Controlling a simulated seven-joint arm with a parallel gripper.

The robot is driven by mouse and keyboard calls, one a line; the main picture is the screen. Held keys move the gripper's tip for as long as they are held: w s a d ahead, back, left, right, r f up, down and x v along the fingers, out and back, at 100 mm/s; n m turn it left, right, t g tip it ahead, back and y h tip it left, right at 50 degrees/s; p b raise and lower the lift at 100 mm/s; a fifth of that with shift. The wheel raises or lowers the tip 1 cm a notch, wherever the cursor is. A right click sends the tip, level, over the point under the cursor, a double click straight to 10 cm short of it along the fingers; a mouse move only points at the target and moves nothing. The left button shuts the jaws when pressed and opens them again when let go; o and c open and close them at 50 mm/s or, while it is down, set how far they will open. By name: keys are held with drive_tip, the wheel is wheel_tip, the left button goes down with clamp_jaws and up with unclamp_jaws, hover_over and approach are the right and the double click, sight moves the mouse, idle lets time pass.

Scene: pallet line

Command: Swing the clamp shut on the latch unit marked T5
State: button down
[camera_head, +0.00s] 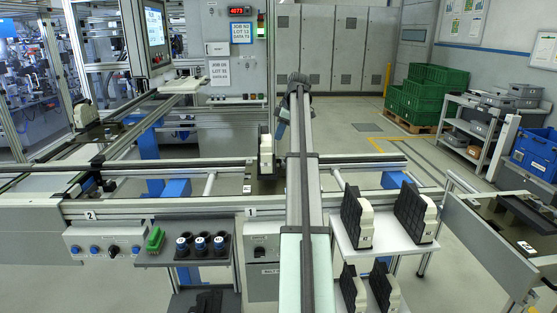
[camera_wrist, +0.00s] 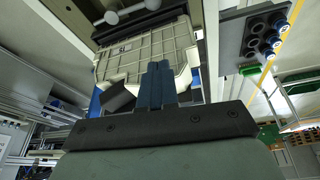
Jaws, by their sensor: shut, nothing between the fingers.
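My gripper (camera_wrist: 158,84) shows in the wrist view with its two blue fingers together and nothing between them. A pale ribbed unit (camera_wrist: 145,52) with a dark marking fills the view just beyond the fingertips. I cannot tell whether they touch it. A grey bar with round ends (camera_wrist: 125,14) lies across its far side. In the head view a white and black unit (camera_head: 266,152) stands on the line, just below the end of my arm. No T5 mark is readable, and I cannot tell how the clamp stands.
More white and black units stand on a shelf rack (camera_head: 378,234) right of my arm. Another unit (camera_head: 86,114) is at the far left of the line. A panel with blue-topped cups (camera_head: 201,244) is at the front. Green crates (camera_head: 430,92) and a grey cart (camera_head: 480,125) stand behind, right.

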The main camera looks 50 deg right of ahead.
drive_tip(key=f, duration=1.1)
drive_tip(key=shift+w, duration=0.3)
drive_tip(key=shift+s+d, duration=0.2)
drive_tip(key=shift+s, duration=0.05)
drive_tip(key=shift+s+d, duration=0.4)
drive_tip(key=shift+s, duration=0.1)
drive_tip(key=shift+s+d+n+g+y, duration=0.25)
drive_tip(key=shift+d+n, duration=0.4)
drive_tip(key=shift+d, duration=0.9)
drive_tip(key=shift+s+d+n+g+y, duration=0.15)
drive_tip(key=shift+d+n, duration=0.55)
drive_tip(key=shift+d, duration=0.9)
drive_tip(key=shift+s+d+n+g+y, duration=0.25)
drive_tip(key=shift+d+n, duration=0.4)
drive_tip(key=shift+d, duration=0.9)
drive_tip(key=shift+w, duration=0.15)
